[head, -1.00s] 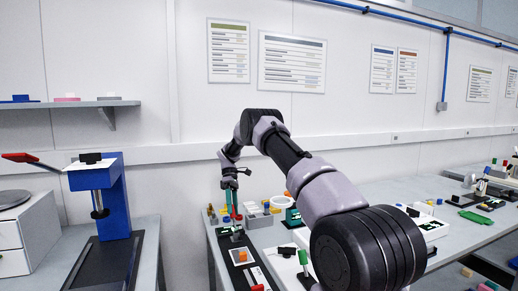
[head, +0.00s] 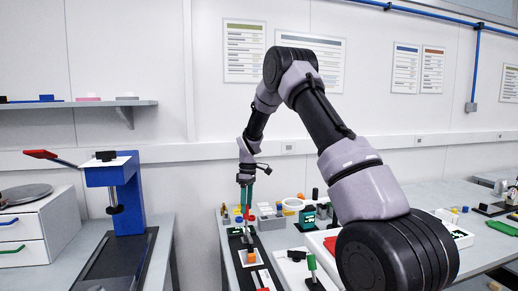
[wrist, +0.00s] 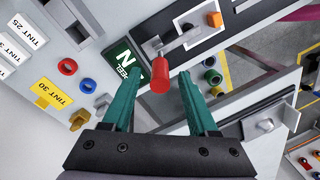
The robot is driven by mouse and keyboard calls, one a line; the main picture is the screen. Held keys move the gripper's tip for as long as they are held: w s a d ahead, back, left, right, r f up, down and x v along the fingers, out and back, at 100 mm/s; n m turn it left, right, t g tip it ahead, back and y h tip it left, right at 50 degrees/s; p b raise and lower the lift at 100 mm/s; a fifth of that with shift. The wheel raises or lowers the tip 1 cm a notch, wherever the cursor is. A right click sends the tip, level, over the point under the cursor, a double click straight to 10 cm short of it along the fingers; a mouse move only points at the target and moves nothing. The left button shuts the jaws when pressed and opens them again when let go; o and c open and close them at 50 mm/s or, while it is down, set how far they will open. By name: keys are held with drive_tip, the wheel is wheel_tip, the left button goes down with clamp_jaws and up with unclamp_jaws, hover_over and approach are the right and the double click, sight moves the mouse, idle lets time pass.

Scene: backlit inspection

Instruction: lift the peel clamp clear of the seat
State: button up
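The peel clamp appears to be the metal lever with a red cylindrical handle (wrist: 160,75) in the wrist view, beside a dark green sign reading PEEL (wrist: 127,62). Its grey metal part (wrist: 178,40) reaches toward a light plate. My gripper (wrist: 160,72) has two teal fingers spread apart. The red handle shows in the gap near the fingertips; I cannot tell whether either finger touches it. In the head view my gripper (head: 246,208) points down over the left end of the bench. The clamp's seat cannot be made out clearly.
An orange block (head: 251,257) lies on the board on the bench. Small coloured rings, grey bins (head: 270,218) and a green-handled tool (head: 312,265) stand near. A blue press (head: 125,195) stands on a separate table at left. A yellow TINT 30 label (wrist: 50,95) shows in the wrist view.

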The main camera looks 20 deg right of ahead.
wheel_tip(320, 180, up, 10)
drive_tip(key=s+d+r+m+t, duration=0.1)
drive_tip(key=s+r+m, duration=0.1)
drive_tip(key=s+r, duration=0.2)
drive_tip(key=s+d+r+m+t, duration=0.1)
drive_tip(key=s+d+r+m, duration=0.1)
drive_tip(key=r, duration=0.7)
drive_tip(key=shift+s+r+m+t+y, duration=0.25)
drive_tip(key=shift+s+m+t, duration=0.2)
drive_tip(key=shift+s, duration=0.95)
drive_tip(key=shift+a, duration=0.1)
